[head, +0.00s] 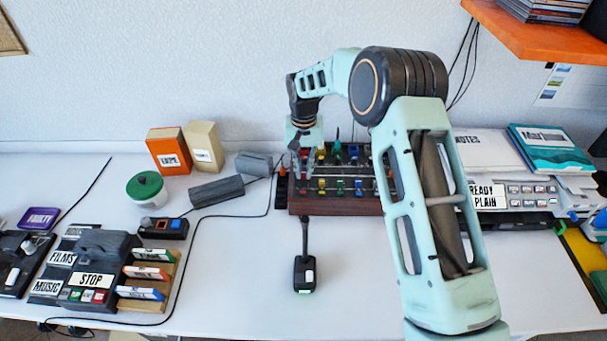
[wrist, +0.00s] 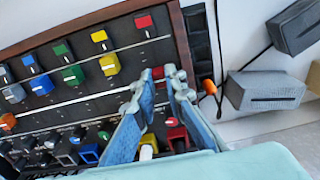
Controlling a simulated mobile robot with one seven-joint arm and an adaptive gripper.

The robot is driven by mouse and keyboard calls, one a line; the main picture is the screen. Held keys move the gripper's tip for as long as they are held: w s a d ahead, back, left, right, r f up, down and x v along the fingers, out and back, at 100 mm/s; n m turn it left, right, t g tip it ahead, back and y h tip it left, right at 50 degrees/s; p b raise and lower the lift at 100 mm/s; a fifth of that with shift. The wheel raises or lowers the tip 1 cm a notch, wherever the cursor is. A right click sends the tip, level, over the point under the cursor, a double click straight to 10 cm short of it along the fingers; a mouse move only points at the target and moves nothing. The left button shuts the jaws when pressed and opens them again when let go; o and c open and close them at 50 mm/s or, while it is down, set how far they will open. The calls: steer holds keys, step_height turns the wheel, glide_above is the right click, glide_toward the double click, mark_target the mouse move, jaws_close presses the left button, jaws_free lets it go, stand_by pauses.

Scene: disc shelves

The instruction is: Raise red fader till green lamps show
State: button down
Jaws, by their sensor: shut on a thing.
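The mixing desk (head: 335,203) stands at the back of the table with rows of coloured caps. In the wrist view its dark panel (wrist: 125,75) fills the left side. My gripper (wrist: 166,86) is shut on the red fader cap (wrist: 157,72), which shows only partly between the fingertips. The red column is the one nearest the desk's wooden side, and a red square (wrist: 143,21) sits at its upper end. In the head view my gripper (head: 300,163) is over the desk's left end, and the fader there is hidden. I cannot make out any lit green lamps.
Close beside the desk is a dark strip with an orange piece (wrist: 209,87). Grey boxes (wrist: 265,90) with cables lie beyond it. Yellow (wrist: 109,65) and green (wrist: 73,75) fader caps are near my fingers. The table's front middle is mostly clear around a small black device (head: 304,275).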

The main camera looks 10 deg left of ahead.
mark_target(303, 172)
steer(key=shift+w, duration=0.1)
steer(key=c, duration=2.2)
jaws_free()
steer(key=shift+c, duration=0.2)
steer(key=shift+r, duration=0.1)
step_height(303, 172, up, 12)
